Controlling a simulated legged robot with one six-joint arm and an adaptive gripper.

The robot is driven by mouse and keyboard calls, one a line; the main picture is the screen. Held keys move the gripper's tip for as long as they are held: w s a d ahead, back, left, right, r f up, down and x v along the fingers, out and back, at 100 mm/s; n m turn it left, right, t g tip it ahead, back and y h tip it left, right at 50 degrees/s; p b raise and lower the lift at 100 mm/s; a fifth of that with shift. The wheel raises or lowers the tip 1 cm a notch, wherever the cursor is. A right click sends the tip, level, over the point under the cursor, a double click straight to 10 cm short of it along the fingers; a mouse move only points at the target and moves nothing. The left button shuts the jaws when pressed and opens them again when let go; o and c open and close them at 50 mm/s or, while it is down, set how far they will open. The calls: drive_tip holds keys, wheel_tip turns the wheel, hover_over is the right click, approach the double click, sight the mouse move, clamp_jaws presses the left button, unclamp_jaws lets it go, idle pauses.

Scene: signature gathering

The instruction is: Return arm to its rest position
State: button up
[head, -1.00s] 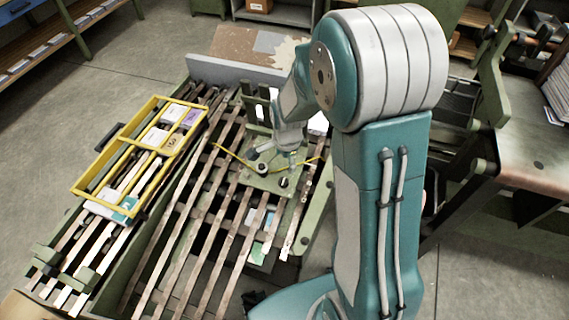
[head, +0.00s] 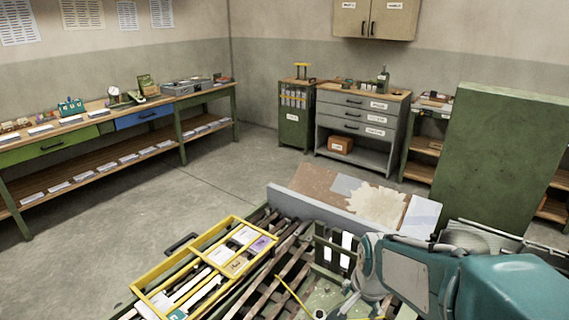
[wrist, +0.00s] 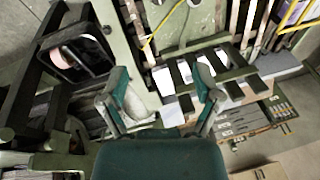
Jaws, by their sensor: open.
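My gripper shows in the wrist view (wrist: 160,105), with its two teal and grey fingers spread apart and nothing between them. It hangs over the machine, with pale cards and dark blocks (wrist: 235,90) beyond the fingertips. In the head view my teal and white arm (head: 430,275) fills the lower right, folded low over the slatted machine bed (head: 275,285). The gripper's fingertips cannot be made out in the head view.
A yellow frame (head: 158,303) lies over the slats with packets in it. A green panel (head: 500,150) stands at right. A long workbench (head: 110,118) runs along the left. A grey drawer cabinet (head: 355,128) stands at the back. The floor (head: 130,215) between is clear.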

drive_tip(key=s+r+n+t, duration=0.2)
drive_tip(key=s+r+n, duration=0.7)
drive_tip(key=s, duration=0.5)
drive_tip(key=shift+r+t, duration=0.3)
drive_tip(key=shift+r, duration=0.25)
